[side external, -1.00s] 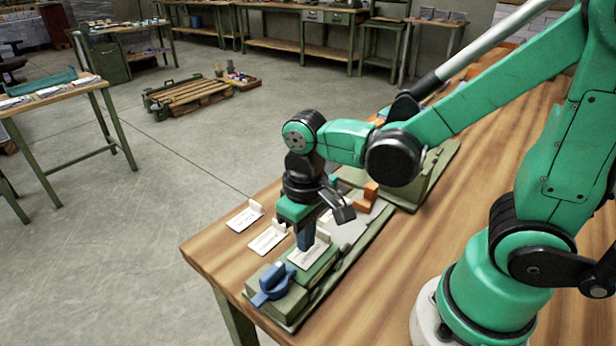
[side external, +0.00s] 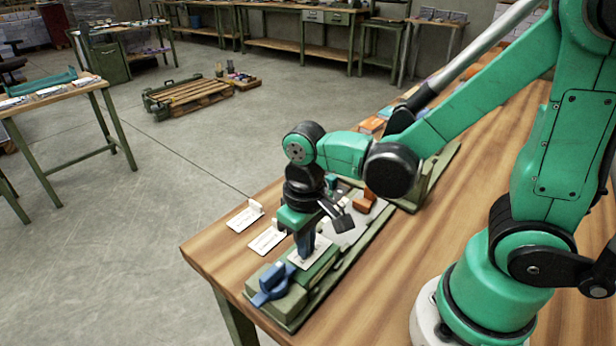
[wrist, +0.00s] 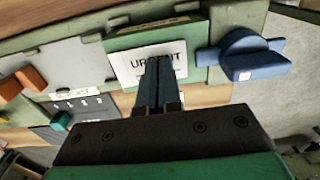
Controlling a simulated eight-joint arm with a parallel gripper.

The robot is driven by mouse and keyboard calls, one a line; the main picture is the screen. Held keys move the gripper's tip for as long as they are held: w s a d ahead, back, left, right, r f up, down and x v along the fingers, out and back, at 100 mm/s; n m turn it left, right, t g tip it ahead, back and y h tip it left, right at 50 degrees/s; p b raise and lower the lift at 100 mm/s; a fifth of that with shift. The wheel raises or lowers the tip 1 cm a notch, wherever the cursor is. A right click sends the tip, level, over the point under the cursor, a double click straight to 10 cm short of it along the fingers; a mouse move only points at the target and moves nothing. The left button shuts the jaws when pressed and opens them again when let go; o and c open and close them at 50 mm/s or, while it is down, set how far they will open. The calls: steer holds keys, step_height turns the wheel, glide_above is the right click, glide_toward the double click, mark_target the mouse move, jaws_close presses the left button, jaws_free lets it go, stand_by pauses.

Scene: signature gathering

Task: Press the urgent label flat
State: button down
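The urgent label (wrist: 139,68), a white card printed "URGENT", lies on a green block in the wrist view. In the side external view the label (side external: 316,250) is partly hidden by my gripper (side external: 305,255). My gripper's blue fingers (wrist: 158,70) are together with nothing seen between them. Their tips are over the label, covering part of its lettering, and appear to touch it. No raised tab shows on this label now.
A blue knob (side external: 272,284) is on the fixture's near end, close to the label. Two white cards (side external: 244,219) (side external: 267,241) with upright tabs lie on the wooden table (side external: 470,200). An orange block (side external: 365,201) is on the fixture behind my gripper.

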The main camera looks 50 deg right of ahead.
step_height(320, 180, up, 9)
stand_by(1.0)
steer(key=d+t, duration=0.1)
steer(key=t, duration=0.1)
steer(key=w+d+t, duration=0.1)
steer(key=d+t, duration=0.1)
steer(key=w+d+t, duration=0.1)
steer(key=t, duration=0.2)
steer(key=shift+d, duration=0.35)
stand_by(1.1)
